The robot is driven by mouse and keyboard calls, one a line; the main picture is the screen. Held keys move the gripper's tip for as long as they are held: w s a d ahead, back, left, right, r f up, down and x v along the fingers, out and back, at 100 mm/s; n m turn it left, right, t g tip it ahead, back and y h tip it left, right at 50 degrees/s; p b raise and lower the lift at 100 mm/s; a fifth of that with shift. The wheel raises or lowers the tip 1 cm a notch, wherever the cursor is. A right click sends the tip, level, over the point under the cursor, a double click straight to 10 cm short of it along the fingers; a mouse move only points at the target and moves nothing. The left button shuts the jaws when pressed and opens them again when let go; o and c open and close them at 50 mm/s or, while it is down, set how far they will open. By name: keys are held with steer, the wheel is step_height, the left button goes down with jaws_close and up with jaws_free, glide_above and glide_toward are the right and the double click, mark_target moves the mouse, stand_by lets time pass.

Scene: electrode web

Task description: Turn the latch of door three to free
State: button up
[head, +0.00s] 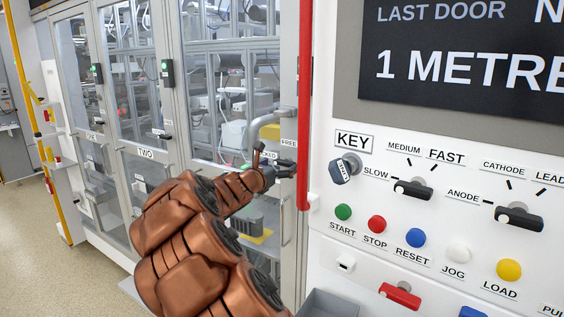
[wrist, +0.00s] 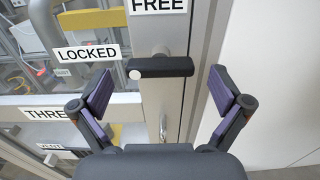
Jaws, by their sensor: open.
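The black latch (wrist: 160,67) of door three lies level on the grey door frame in the wrist view. Its white-marked end points left, towards the LOCKED label (wrist: 88,53). The FREE label (wrist: 158,5) is above it. The THREE label (wrist: 47,113) is at lower left. My gripper (wrist: 159,90) is open, with one purple-padded finger on either side of the latch's line and apart from it.
A red upright bar (head: 305,105) stands just right of my gripper. Right of it is a white control panel (head: 325,250) with knobs and coloured buttons. Door two (head: 146,153) is to the left.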

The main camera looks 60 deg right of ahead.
steer(key=shift+d+r, duration=0.1)
steer(key=shift+d, duration=0.65)
steer(key=c, duration=1.1)
